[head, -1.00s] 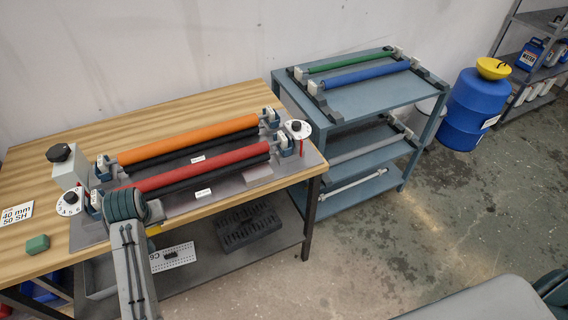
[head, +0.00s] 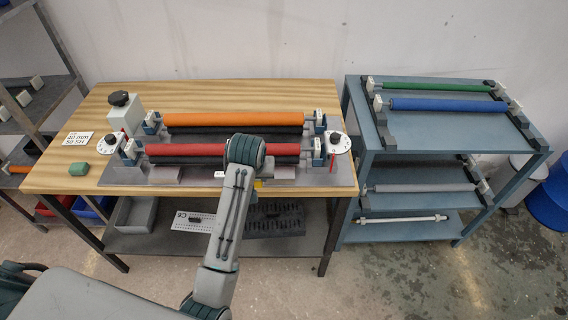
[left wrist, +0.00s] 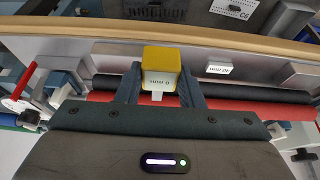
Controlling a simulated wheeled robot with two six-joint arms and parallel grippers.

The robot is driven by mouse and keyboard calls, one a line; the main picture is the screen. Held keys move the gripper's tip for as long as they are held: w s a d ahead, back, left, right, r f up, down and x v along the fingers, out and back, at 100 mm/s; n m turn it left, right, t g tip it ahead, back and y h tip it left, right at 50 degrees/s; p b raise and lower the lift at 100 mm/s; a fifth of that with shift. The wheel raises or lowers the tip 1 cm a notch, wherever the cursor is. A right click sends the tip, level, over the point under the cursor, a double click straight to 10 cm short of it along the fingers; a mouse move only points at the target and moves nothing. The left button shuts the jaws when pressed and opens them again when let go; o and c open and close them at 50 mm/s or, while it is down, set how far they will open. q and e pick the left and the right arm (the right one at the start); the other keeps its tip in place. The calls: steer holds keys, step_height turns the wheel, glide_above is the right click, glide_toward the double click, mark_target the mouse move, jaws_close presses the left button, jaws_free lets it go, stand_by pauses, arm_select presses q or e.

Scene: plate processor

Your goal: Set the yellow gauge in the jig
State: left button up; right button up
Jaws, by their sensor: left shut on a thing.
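My left gripper (left wrist: 158,85) is shut on the yellow gauge (left wrist: 160,65), a small block with a white printed label, in the left wrist view. In the head view my wrist covers the right part of the red roller (head: 195,150), and only a sliver of the yellow gauge (head: 257,184) shows past it, by the front of the grey base plate (head: 310,176). In the wrist view the gauge is in front of the red and black rollers; contact cannot be told. No part is clearly recognisable as the jig. My right gripper is not in view.
An orange roller (head: 235,119) lies behind the red one, with white dials (head: 339,143) at the ends. A green block (head: 107,172) and a printed card (head: 78,139) are on the wooden table's left. A blue rack (head: 430,137) with rollers stands to the right.

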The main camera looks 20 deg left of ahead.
arm_select(q)
steer(key=w+d+p, duration=0.1)
steer(key=w, duration=0.2)
steer(key=w+d, duration=0.1)
steer(key=w, duration=0.2)
steer(key=w+d+p, duration=0.1)
steer(key=w+d, duration=0.1)
steer(key=shift+w+f+p, duration=0.3)
steer(key=shift+w, duration=0.1)
steer(key=shift+w+f, duration=0.1)
steer(key=shift+w, duration=0.2)
steer(key=shift+w+f, duration=0.1)
steer(key=shift+w, duration=0.05)
steer(key=shift+f+p, duration=0.4)
steer(key=shift+p, duration=0.15)
step_height(320, 180, down, 2)
steer(key=shift+d+f+p, duration=0.1)
steer(key=shift+p, duration=0.45)
steer(key=shift+f, duration=0.55)
steer(key=o, duration=1)
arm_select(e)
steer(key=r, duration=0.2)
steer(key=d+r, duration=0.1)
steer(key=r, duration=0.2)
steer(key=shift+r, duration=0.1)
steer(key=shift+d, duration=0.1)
